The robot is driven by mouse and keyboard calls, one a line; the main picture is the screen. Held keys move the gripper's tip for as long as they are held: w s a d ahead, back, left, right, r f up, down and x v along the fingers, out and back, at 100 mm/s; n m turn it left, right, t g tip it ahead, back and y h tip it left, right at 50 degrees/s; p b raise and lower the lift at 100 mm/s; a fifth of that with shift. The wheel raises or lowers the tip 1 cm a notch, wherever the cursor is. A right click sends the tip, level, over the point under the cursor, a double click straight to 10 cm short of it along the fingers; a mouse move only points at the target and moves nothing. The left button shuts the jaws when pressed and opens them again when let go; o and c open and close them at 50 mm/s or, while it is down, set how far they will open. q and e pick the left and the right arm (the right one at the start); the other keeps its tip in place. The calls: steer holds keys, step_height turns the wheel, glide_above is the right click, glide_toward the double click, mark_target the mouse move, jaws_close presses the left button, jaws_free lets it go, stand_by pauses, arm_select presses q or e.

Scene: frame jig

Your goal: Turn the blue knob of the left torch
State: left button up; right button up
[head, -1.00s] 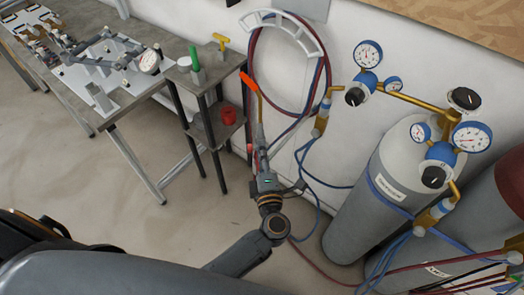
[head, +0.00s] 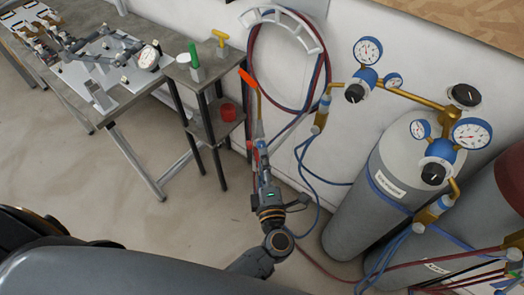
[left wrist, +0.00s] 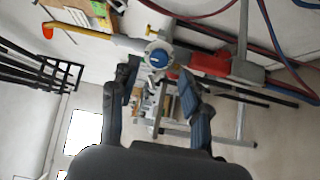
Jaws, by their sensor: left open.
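The left torch stands near the wall in the head view, with an orange tip (head: 247,78) on a brass tube and red parts lower down. In the left wrist view its brass tube (left wrist: 110,39) runs to the left and a red part (left wrist: 209,63) lies to the right. The round blue knob (left wrist: 158,59) faces the wrist camera between them. My left gripper (head: 262,160) is open just below the torch in the head view. In the left wrist view its two fingers (left wrist: 158,82) are spread, with the knob just beyond the gap. The knob cannot be made out in the head view.
A small stand (head: 205,75) with a green item and a red cup (head: 228,112) is left of the torch. A grey cylinder (head: 365,205) with gauges stands to the right. Hoses (head: 325,75) hang on the wall. Floor is clear at the left.

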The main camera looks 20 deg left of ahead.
arm_select(q)
steer(key=v, duration=0.7)
steer(key=shift+s, duration=0.2)
steer(key=shift+d, duration=0.15)
steer(key=s+d+f+m+g+h, duration=0.1)
steer(key=s+f+m+h, duration=0.15)
steer(key=f+m, duration=0.5)
steer(key=s+f+m+g+h, duration=0.15)
steer(key=f+m+h, duration=0.25)
steer(key=f, duration=0.6)
steer(key=s+d+f+m+g+h, duration=0.1)
steer(key=f+m+g+h, duration=0.1)
steer(key=f+m+h, duration=0.5)
steer(key=s+a+f+m+g+y, duration=0.2)
steer(key=s+a+f+g, duration=0.1)
steer(key=s+a+f, duration=0.2)
steer(key=s+a+f+m+g+y, duration=0.2)
steer(key=s+a+f+g, duration=0.2)
steer(key=s+f, duration=0.5)
steer(key=s+a+f+m+g+y+b, duration=0.1)
steer(key=s+a+f+m+g+y, duration=0.1)
steer(key=s+a+f+g, duration=0.2)
steer(key=s+a+f, duration=0.3)
steer(key=s, duration=0.5)
steer(key=shift+s+f+m, duration=0.3)
steer(key=shift+f+m, duration=0.05)
steer(key=shift+f, duration=0.05)
